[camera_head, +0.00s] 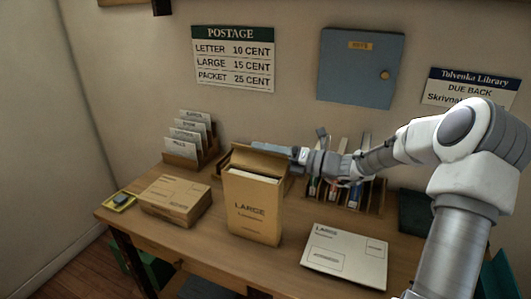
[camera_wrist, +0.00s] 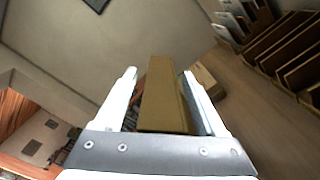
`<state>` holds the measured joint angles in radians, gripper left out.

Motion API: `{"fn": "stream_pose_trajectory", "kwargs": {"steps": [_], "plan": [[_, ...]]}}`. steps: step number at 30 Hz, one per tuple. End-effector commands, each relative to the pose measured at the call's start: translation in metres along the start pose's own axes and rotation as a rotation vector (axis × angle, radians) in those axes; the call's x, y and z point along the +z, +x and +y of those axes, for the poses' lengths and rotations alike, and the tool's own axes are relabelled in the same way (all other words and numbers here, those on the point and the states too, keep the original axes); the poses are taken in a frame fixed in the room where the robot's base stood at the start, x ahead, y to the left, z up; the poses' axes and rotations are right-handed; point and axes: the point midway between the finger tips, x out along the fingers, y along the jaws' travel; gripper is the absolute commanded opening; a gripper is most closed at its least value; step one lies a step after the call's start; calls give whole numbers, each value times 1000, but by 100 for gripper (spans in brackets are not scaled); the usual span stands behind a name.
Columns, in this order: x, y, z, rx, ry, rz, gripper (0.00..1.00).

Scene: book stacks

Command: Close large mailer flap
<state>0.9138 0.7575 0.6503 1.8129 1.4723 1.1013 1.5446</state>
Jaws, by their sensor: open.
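The large mailer (camera_head: 253,207) is a tan upright packet marked LARGE, standing on the desk near its middle. Its top looks open, with the flap (camera_head: 262,160) raised at the back edge. My gripper (camera_head: 268,147) reaches in from the right at the height of the mailer's top, by the flap. In the wrist view my gripper (camera_wrist: 160,76) is open, and a brown panel of the mailer (camera_wrist: 165,95) shows between the two fingers. Whether either finger touches it I cannot tell.
A cardboard parcel (camera_head: 175,200) lies left of the mailer, and a flat white LARGE envelope (camera_head: 345,256) lies right of it. A card sorter (camera_head: 190,142) stands at the back left. A slotted wooden rack (camera_head: 372,195) stands behind, under my arm. Bare desk shows between these.

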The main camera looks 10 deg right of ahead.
Motion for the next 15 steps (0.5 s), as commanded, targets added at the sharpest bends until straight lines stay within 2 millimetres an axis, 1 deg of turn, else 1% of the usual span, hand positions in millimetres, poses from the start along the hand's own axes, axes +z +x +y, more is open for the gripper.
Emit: {"fn": "stream_pose_trajectory", "kwargs": {"steps": [6,7,11,12,14,15], "plan": [[0,1,0,0,0,0,72],[0,1,0,0,0,0,71],[0,0,0,0,0,0,47],[0,0,0,0,0,0,40],[0,0,0,0,0,0,29],[0,0,0,0,0,0,22]]}}
